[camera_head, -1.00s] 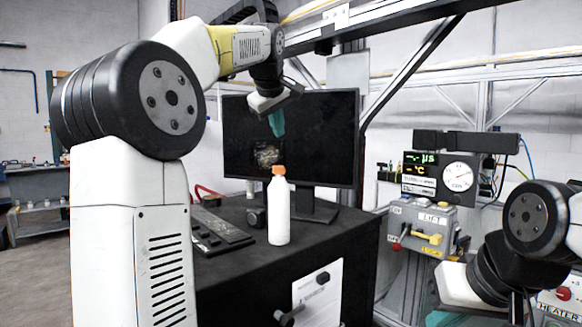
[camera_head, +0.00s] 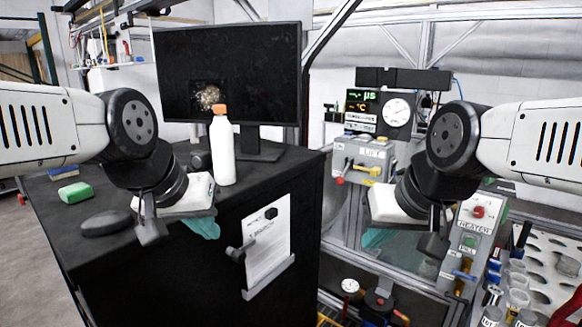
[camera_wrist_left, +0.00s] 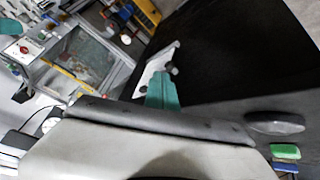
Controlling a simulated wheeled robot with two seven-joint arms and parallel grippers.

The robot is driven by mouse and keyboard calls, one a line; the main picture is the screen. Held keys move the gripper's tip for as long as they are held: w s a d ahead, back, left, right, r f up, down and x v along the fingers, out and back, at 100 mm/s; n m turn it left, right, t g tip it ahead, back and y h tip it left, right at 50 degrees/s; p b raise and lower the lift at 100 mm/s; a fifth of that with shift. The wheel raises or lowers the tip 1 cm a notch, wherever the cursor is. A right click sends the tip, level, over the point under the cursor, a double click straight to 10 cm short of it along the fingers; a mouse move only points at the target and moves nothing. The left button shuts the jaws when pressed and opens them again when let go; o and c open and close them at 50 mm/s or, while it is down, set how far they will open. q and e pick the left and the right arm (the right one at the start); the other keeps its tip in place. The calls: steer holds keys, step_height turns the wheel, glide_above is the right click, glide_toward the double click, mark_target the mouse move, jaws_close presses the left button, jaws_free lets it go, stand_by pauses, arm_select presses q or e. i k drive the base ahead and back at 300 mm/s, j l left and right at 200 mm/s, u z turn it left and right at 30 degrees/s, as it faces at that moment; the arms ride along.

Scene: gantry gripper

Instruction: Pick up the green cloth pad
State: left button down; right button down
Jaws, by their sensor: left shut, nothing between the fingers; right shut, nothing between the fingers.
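The green cloth pad (camera_head: 75,193) lies flat on the black desk at the left of the head view, near the desk's left edge. It also shows at the lower right of the left wrist view (camera_wrist_left: 285,151). My left gripper (camera_head: 203,229) has teal fingertips that are shut and empty. It hangs by the desk's front edge, to the right of the pad and apart from it. The same fingertips show in the left wrist view (camera_wrist_left: 162,90). My right gripper (camera_head: 375,238) is shut and empty at the right, in front of the metal frame, far from the pad.
A dark oval object (camera_head: 106,223) lies between pad and left gripper. A blue-sided block (camera_head: 63,171) lies behind the pad. A white bottle with orange cap (camera_head: 222,150) stands before the monitor (camera_head: 180,60). A tray of vials (camera_head: 545,275) is at lower right.

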mark_target(75, 194)
steer(key=u, duration=1.55)
